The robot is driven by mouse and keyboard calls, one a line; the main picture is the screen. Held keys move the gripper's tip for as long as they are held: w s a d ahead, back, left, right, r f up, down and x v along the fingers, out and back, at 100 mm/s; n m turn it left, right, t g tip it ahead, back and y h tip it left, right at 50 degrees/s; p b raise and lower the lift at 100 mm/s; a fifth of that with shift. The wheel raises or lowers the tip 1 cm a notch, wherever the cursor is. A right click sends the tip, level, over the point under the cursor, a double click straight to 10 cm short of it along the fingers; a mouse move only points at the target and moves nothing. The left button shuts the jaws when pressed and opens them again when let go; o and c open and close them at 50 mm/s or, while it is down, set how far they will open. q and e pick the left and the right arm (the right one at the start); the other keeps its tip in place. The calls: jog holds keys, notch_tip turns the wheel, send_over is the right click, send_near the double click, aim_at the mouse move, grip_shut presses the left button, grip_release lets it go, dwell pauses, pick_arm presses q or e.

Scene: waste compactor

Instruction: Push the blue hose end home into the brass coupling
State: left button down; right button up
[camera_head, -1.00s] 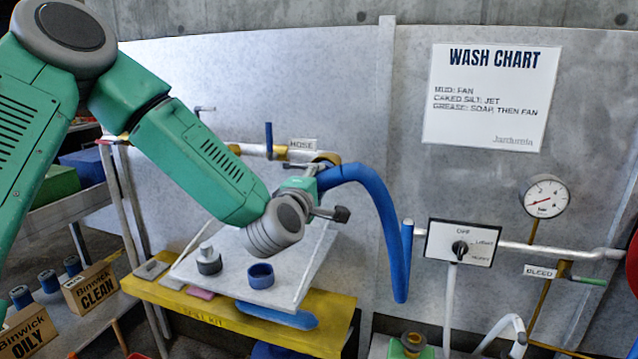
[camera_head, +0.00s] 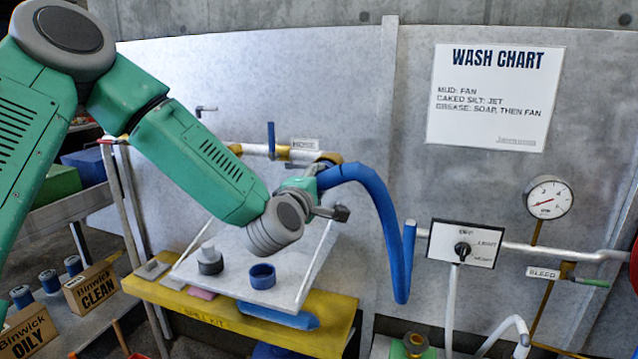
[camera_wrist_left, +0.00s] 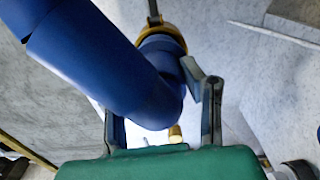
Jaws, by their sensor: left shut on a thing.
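The blue hose (camera_head: 378,200) arches from the coupling on the pipe and hangs down to the right. It also fills the left of the left wrist view (camera_wrist_left: 95,60). The brass coupling (camera_head: 329,158) sits at the pipe's right end, beside the HOSE label, and shows as a yellow ring at the top of the left wrist view (camera_wrist_left: 162,42). The hose end meets the coupling's mouth; how deep it sits, I cannot tell. My left gripper (camera_wrist_left: 163,112) is shut on the hose near this end, with one finger on each side. My right gripper is not in view.
A blue-handled valve (camera_head: 271,140) stands on the pipe left of the coupling. Below the gripper, a white tray (camera_head: 235,285) holds a blue ring and a dark-based fitting over a yellow shelf (camera_head: 335,312). A switch box (camera_head: 462,244) and gauge (camera_head: 548,198) are to the right.

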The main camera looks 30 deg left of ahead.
pick_arm(q)
jog(key=shift+w, duration=0.35)
jog(key=shift+w+a+r, duration=0.1)
jog(key=shift+r, duration=0.1)
jog(key=shift+s+f, duration=0.1)
jog(key=shift+s, duration=0.1)
jog(key=shift+s+d, duration=0.3)
jog(key=shift+a+f+b, duration=0.15)
jog(key=shift+a+b, duration=0.15)
jog(key=shift+a, duration=0.15)
dwell(0.5)
jog(key=shift+d, duration=0.1)
dwell(1.0)
jog(key=shift+b+x, duration=0.5)
jog(key=shift+x, duration=1.1)
dwell(0.3)
jog(key=shift+r, duration=0.25)
dwell(0.4)
